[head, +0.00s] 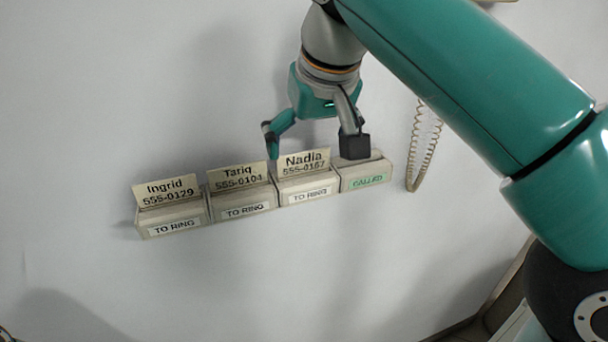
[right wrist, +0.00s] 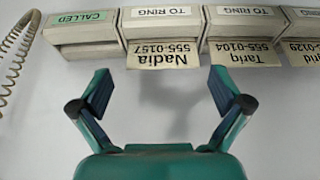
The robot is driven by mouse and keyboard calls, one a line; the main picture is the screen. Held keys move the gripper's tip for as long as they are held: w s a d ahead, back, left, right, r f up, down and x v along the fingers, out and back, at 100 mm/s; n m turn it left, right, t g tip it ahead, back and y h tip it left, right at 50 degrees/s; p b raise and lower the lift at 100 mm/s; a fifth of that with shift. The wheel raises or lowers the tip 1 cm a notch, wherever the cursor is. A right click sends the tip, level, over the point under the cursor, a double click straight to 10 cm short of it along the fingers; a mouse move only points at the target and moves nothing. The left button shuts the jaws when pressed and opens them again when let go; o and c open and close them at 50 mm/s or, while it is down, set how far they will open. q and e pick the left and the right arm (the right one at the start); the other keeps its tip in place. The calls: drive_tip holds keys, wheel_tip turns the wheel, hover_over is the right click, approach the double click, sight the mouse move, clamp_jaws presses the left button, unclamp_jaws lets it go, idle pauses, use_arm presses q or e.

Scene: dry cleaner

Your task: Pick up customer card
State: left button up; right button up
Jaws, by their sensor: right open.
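In the right wrist view the picture is upside down; the Nadia card (right wrist: 162,54) shows ahead, between and beyond the two fingertips (right wrist: 160,88). The Tariq card (right wrist: 240,54) is beside it. I cannot tell whether a finger touches anything. My left gripper is not in view.
The pockets under the cards are labelled TO RING (head: 174,226). The pocket at the right end is labelled CALLED (head: 367,181) and shows no card; one finger partly covers it. A coiled cord (head: 424,145) hangs to its right. The wall below is clear.

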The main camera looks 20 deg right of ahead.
sight(304, 167)
drive_tip(key=x, duration=0.4)
drive_tip(key=shift+s+a+f+b, duration=0.1)
drive_tip(key=shift+s+f+b, duration=0.2)
drive_tip(key=shift+b, duration=0.1)
drive_tip(key=shift+w+f, duration=0.25)
drive_tip(key=shift+f, duration=0.1)
drive_tip(key=c, duration=0.5)
